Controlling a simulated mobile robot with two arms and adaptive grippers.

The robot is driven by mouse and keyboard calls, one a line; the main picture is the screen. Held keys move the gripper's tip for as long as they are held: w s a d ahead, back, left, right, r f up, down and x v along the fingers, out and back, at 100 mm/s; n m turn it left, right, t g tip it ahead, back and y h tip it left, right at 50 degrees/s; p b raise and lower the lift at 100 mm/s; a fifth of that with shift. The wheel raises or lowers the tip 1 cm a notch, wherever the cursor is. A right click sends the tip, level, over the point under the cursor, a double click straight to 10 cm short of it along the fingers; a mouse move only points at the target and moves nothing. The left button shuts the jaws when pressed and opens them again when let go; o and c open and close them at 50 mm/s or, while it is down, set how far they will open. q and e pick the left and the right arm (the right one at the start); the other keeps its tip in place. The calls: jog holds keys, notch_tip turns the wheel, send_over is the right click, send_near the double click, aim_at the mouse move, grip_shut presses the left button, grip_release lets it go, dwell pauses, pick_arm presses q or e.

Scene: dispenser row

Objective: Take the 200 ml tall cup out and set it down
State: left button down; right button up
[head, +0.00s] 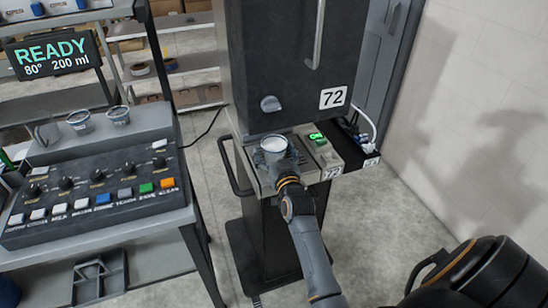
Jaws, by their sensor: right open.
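A cup with a pale top (274,145) stands upright on the light ledge at the front of the dark dispenser marked 72 (275,70). My right gripper (272,158) is open at the near side of this cup, its fingers low beside it. I cannot tell whether the fingers touch the cup, and its lower part is hidden. A display (56,56) reads "READY 80° 200 ml". My left gripper is not in view.
A control console (95,185) with knobs and coloured buttons stands at the left, two small cups (79,121) on its upper shelf. A green-lit switch (316,138) is right of the cup. A dark handle (232,170) sticks out at the ledge's left. Floor is clear at right.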

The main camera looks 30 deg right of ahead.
jog(key=shift+s+r, duration=0.1)
jog(key=c, duration=1.4)
jog(key=shift+r, duration=0.15)
